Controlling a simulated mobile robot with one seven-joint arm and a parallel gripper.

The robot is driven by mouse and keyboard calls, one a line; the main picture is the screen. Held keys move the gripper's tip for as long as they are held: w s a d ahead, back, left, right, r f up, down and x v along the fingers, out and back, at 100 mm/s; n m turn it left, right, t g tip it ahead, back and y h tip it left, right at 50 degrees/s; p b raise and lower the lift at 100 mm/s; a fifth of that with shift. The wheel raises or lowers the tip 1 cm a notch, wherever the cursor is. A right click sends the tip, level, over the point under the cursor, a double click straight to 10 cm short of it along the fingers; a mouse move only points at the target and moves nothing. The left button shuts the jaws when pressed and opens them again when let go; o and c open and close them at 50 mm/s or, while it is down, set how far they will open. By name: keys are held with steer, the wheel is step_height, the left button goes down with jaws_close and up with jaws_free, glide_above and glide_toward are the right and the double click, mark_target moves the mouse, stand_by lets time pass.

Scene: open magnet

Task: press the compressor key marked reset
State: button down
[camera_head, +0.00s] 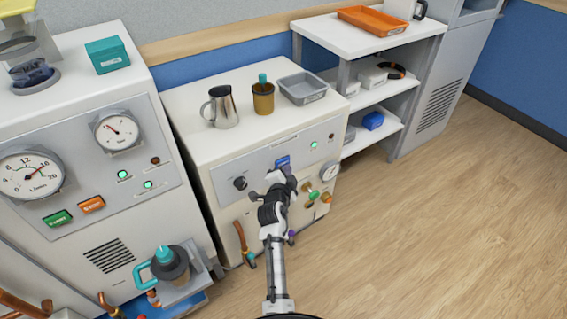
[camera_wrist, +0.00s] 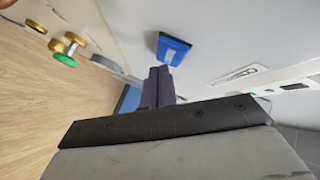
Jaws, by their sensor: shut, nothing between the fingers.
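The blue key (camera_head: 283,161) sits on the front panel of the middle white cabinet (camera_head: 215,165), just above my gripper. It also shows in the wrist view as a blue key (camera_wrist: 172,49) with lettering too small to read. My gripper (camera_head: 281,178) is shut and empty. In the wrist view its dark fingertips (camera_wrist: 161,72) point at the lower edge of the blue key, very close to it. I cannot tell whether they touch it. The head view hides part of the panel behind my gripper.
The panel also has a black knob (camera_head: 240,183), a gauge (camera_head: 330,170) and green and brass valves (camera_head: 312,194). A metal jug (camera_head: 221,107), a brown pot (camera_head: 263,98) and a grey tray (camera_head: 301,88) stand on top. The left cabinet has an orange key (camera_head: 91,204) and a green key (camera_head: 57,218). Floor at right is clear.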

steer(key=shift+s+d, duration=0.1)
steer(key=shift+s, duration=0.05)
steer(key=shift+s+d+p, duration=0.4)
steer(key=shift+s+d, duration=0.35)
steer(key=shift+s, duration=0.25)
steer(key=shift+s+d+p, duration=0.4)
steer(key=shift+s+d, duration=0.35)
steer(key=shift+s, duration=0.25)
